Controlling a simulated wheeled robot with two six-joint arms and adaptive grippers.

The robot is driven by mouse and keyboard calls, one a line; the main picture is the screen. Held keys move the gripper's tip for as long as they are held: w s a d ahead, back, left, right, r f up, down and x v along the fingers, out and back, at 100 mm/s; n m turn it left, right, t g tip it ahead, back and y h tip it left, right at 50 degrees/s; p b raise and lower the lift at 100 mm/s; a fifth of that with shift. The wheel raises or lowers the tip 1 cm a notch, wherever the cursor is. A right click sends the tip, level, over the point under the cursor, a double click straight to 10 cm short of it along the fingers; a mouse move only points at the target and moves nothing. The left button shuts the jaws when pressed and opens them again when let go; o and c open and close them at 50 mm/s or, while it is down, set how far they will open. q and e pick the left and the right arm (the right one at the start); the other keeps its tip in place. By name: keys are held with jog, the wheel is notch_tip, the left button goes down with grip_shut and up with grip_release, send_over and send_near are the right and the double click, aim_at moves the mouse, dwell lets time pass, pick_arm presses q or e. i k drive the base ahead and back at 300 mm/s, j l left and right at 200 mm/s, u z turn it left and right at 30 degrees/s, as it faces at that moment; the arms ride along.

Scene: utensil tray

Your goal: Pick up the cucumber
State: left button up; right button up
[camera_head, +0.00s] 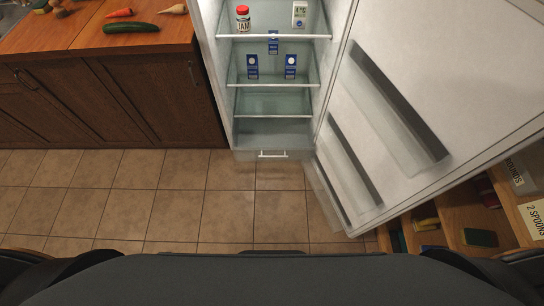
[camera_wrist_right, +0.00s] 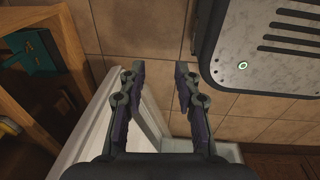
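A dark green cucumber (camera_head: 131,27) lies on the wooden counter (camera_head: 88,36) at the upper left of the head view. It lies on its side, close to the counter's front edge. My right gripper (camera_wrist_right: 158,78) shows in the right wrist view with its two fingers apart and nothing between them. Floor tiles show behind its fingers, and the cucumber is not in that view. My left gripper is not in the head view, and no gripper is near the cucumber there.
A carrot (camera_head: 119,13) and a pale root vegetable (camera_head: 174,9) lie behind the cucumber. The fridge (camera_head: 232,147) stands open, its door (camera_head: 440,90) swung right, with a jam jar (camera_head: 242,19) and blue cartons inside. Shelves (camera_head: 463,214) stand at right. The tiled floor ahead is clear.

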aim_at(129, 26)
jog(key=i+j, duration=0.15)
jog(key=j, duration=0.2)
jog(key=i+j, duration=0.15)
jog(key=j, duration=0.15)
jog(key=i+j, duration=0.1)
jog(key=j, duration=0.25)
jog(key=i+j, duration=0.15)
jog(key=j, duration=0.2)
